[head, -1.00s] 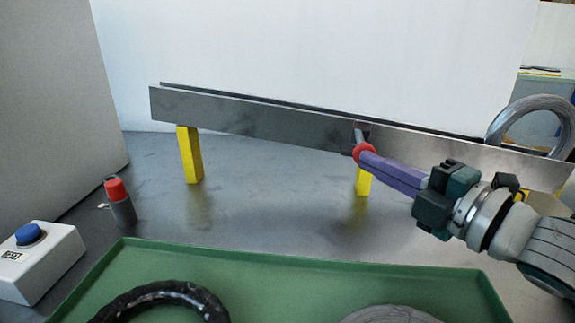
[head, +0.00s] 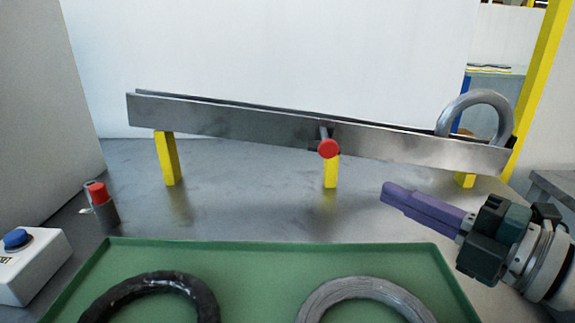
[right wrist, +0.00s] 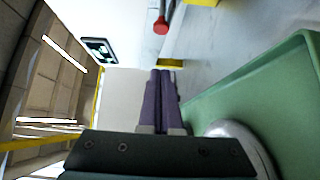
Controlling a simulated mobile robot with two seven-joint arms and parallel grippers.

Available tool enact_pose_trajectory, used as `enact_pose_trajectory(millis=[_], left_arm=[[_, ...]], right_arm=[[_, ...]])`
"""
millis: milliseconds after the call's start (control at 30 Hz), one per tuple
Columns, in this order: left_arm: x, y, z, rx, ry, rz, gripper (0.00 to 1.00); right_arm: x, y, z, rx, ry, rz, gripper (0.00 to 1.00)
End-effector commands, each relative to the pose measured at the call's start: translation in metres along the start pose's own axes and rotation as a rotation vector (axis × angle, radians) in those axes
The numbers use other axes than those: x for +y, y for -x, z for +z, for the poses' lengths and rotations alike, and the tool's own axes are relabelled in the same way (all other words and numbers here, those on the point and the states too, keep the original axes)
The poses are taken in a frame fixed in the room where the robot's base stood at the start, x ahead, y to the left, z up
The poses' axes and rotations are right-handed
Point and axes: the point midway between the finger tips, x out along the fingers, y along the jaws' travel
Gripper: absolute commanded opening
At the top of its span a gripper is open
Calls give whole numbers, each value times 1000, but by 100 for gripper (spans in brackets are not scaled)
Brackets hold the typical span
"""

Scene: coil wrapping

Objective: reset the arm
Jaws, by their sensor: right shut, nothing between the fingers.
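My right gripper (head: 388,192) is at the right in the head view, with its purple fingers shut and nothing between them. It is apart from the red-tipped peg (head: 328,148) on the front of the sloping metal chute (head: 230,118). The right wrist view shows the shut fingers (right wrist: 160,75) too, with the red peg tip (right wrist: 161,26) beyond them. A grey coil (head: 476,112) stands upright at the chute's low right end. My left gripper is not in view.
A green tray (head: 265,245) at the front holds a black coil (head: 155,290) and a grey coil (head: 365,292). A white box with a blue button (head: 18,239) and a red-capped bottle (head: 101,208) are at left. Yellow posts (head: 170,160) support the chute. Bare table lies between.

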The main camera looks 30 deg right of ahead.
Motion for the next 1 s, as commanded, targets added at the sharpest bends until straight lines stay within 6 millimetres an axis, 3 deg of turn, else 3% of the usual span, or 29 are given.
enact_pose_trajectory(millis=[667, 833, 1000], left_arm=[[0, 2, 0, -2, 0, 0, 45], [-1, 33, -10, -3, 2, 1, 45], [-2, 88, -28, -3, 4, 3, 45]], right_arm=[[2, 5, 0, -4, -5, -2, 0], [26, -1, 1, -106, -146, -70, 0], [57, 1, -8, -339, -493, -241, 0]])
